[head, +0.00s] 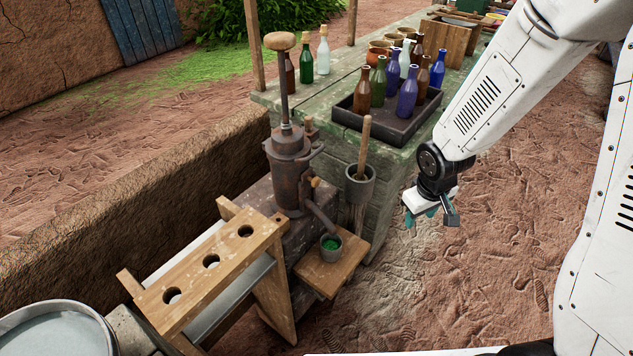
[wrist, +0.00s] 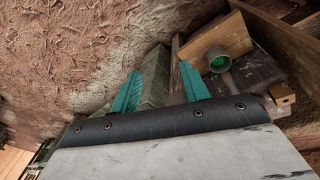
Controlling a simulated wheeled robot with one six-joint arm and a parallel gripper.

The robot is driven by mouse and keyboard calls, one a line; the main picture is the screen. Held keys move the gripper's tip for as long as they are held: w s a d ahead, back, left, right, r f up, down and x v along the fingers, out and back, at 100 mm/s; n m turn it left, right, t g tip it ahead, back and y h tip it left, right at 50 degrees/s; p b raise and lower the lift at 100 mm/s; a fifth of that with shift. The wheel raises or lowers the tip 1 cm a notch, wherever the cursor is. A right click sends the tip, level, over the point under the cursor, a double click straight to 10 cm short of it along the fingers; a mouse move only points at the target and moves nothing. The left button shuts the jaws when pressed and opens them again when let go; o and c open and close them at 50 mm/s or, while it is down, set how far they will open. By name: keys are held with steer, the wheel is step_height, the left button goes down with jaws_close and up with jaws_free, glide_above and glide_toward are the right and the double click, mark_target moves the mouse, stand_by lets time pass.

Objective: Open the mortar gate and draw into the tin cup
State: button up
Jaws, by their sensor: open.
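A dark metal press (head: 290,175) with a tall rod and wooden knob stands at centre. Its spout (head: 322,218) slopes down to the right, with a small wooden knob (head: 315,182) near its top, perhaps the gate handle. A small tin cup (head: 331,254) with green inside stands upright on a wooden shelf (head: 350,257) under the spout end. In the wrist view the cup (wrist: 219,64) is right of my fingers. My gripper (head: 432,214) is open and empty, right of the press and apart from it. Its teal fingers (wrist: 160,88) are spread in the wrist view. Whether anything flows is unclear.
A dark cup with a wooden stick (head: 362,180) sits between press and gripper. A tray (head: 385,122) of coloured bottles stands on the green bench. A wooden rack with holes (head: 225,265) is left of the shelf. The dirt ground (head: 480,260) on the right is clear.

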steer(key=w+a+f+n+t+y, duration=0.3)
steer(key=w+a+f, duration=0.25)
steer(key=f, duration=0.45)
steer(key=n+t+y, duration=0.3)
steer(key=t+y, duration=0.3)
steer(key=y, duration=0.6)
glide_toward(318, 183)
steer(key=x, duration=1)
steer(key=shift+w+a, duration=0.2)
steer(key=shift+a, duration=0.1)
